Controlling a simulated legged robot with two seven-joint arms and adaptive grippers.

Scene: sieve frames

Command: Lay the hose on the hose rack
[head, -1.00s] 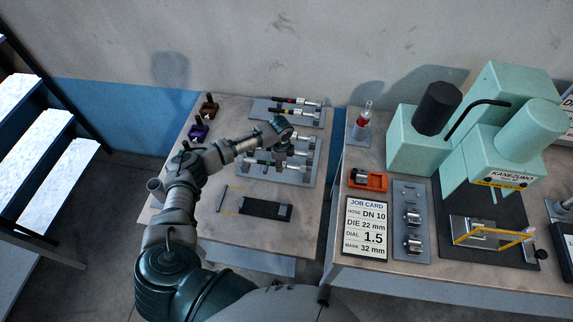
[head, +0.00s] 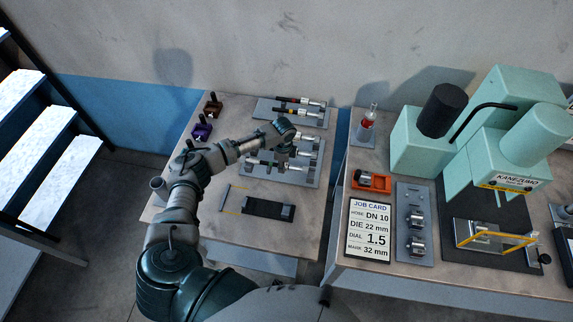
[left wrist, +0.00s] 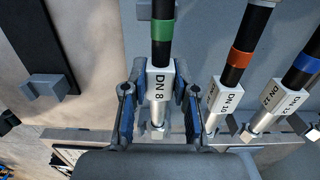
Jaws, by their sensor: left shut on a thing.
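My left gripper (head: 285,151) is over the nearer grey plate with upright supports (head: 270,176), which looks like the hose rack. In the left wrist view the gripper (left wrist: 159,92) is shut on the metal fitting of the DN 8 hose (left wrist: 162,52), a black hose with a green band. The held hose lies in line with the rack's supports; I cannot tell whether it touches them. The DN 10 hose (left wrist: 236,68), with an orange band, and the DN 12 hose (left wrist: 296,76), with a blue band, lie beside it. My right gripper is not in view.
A second plate with hoses (head: 262,110) lies behind. A black mat with a grey end block (head: 265,208) is in front. To the right, across a gap, a second bench holds the job card (head: 370,228), an orange holder (head: 372,181) and the green press (head: 420,145).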

